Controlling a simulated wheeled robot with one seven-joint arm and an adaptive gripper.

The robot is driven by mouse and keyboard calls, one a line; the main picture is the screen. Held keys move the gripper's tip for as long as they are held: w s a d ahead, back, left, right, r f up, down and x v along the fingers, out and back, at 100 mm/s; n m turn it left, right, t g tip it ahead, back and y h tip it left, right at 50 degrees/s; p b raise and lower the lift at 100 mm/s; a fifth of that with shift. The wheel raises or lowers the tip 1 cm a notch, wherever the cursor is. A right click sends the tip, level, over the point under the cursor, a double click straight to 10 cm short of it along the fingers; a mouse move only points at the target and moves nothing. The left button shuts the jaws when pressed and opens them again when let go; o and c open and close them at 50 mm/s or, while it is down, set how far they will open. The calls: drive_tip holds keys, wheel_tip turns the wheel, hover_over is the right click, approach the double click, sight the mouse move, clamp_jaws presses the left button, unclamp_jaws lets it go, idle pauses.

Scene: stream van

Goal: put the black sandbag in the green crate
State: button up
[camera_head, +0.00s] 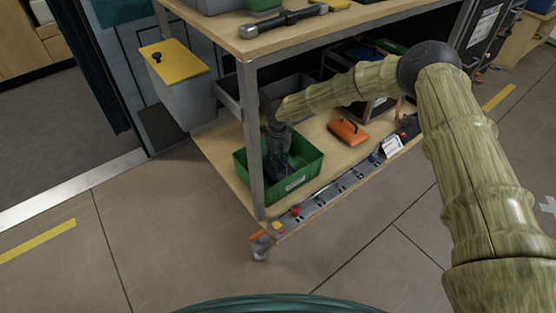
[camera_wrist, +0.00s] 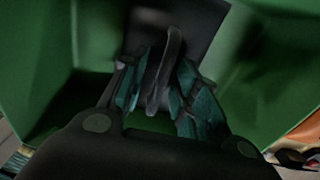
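The green crate (camera_head: 307,178) stands on the lower shelf of the cart, at its near left corner. The black sandbag (camera_head: 284,175) is inside the crate in the head view, partly hidden by my gripper (camera_head: 279,148). In the wrist view the dark sandbag (camera_wrist: 192,22) lies beyond my fingers, with the crate's green walls (camera_wrist: 268,75) around it. Its loop handle (camera_wrist: 165,65) stands between the fingers of my gripper (camera_wrist: 165,75), which look closed in on it. Whether the sandbag rests on the crate floor is hidden.
An orange sandbag (camera_head: 348,131) lies on the lower shelf, right of the crate. A cart post (camera_head: 252,140) rises close in front of the crate. The upper shelf (camera_head: 300,36) overhangs my forearm. A grey bin with a yellow lid (camera_head: 174,60) stands at left.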

wheel_tip(320, 180, up, 12)
drive_tip(key=p, duration=0.4)
idle(0.4)
